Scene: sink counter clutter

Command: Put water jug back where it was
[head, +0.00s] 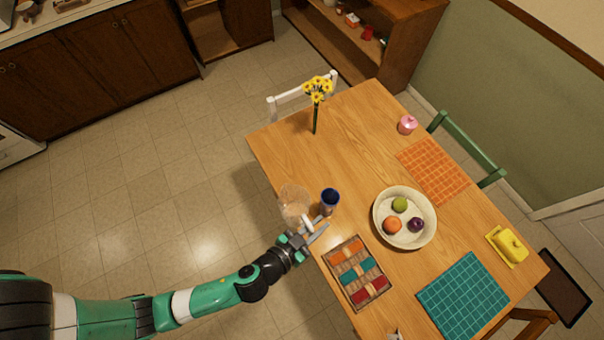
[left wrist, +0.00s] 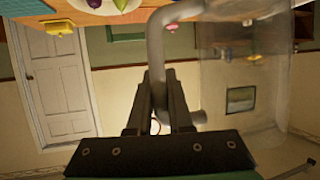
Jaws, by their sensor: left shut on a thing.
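The clear water jug (head: 294,199) is at the left edge of the wooden table (head: 290,150) in the head view. My left gripper (head: 314,228) is shut on its handle. In the left wrist view the grey handle (left wrist: 156,42) runs down between my left fingers (left wrist: 158,95), and the see-through jug body (left wrist: 235,65) is to the right. I cannot tell whether the jug's base touches the table. My right gripper is not in view.
A blue cup (head: 330,200) stands close to the jug's right. A fruit bowl (head: 378,232), a patterned tray (head: 342,248) and a flower vase (head: 315,122) are on the table. The wood between vase and bowl is clear. A yellow butter dish (head: 510,245) is far right.

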